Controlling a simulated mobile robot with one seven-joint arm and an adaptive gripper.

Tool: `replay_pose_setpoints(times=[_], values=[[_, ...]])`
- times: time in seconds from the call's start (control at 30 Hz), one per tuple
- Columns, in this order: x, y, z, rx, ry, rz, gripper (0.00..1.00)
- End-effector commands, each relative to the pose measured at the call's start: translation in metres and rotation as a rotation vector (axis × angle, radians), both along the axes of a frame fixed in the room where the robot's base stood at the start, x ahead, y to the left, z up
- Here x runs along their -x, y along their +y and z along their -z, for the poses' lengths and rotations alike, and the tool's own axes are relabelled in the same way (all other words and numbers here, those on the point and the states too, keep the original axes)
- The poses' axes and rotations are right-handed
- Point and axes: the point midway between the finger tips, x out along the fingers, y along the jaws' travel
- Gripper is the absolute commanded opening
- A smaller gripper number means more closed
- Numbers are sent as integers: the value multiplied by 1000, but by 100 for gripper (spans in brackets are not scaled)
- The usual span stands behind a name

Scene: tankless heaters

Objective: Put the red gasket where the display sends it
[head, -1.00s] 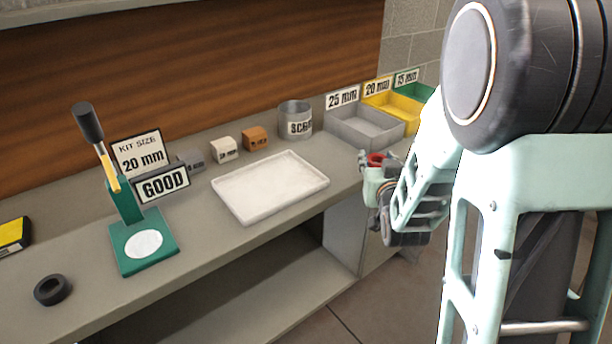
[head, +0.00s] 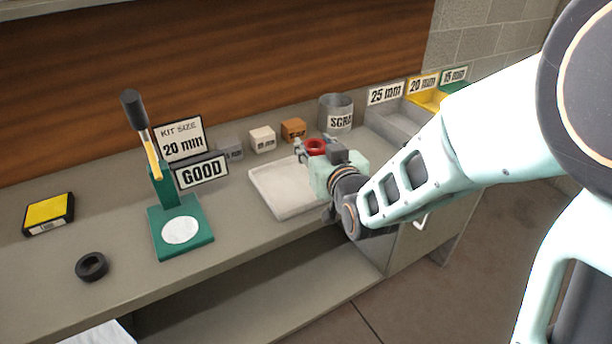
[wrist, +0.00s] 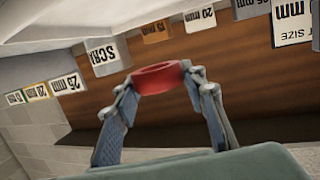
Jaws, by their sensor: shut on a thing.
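My gripper (head: 306,148) is shut on the red gasket (head: 316,146) and holds it above the back right part of the white tray. In the wrist view the red gasket (wrist: 160,70) sits between both fingertips. At the back right stand a grey bin (head: 390,125) marked 25 mm, a yellow bin (head: 426,99) marked 20 mm and a green bin (head: 455,86) marked 15 mm. My arm partly hides these bins. A grey can (head: 337,104) marked as scrap stands behind my gripper.
The white tray (head: 280,205) looks empty where it shows. Small grey (head: 230,148), white (head: 262,139) and orange (head: 294,129) labelled blocks stand behind it. A green lever press (head: 165,215), a black ring (head: 92,266) and a yellow-topped box (head: 48,213) are on the left.

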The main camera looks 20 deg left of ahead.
Motion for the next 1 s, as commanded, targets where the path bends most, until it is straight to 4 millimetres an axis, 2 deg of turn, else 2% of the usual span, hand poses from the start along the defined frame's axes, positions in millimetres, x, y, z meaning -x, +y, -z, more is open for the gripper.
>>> replay_pose_setpoints(times=[0.5,0.87,0.9,1.0], values=[[0,0,54,0,2,1,11],[0,-1,58,-1,0,1,11],[0,-1,58,-1,0,1,42],[0,-1,58,-1,0,1,53]])
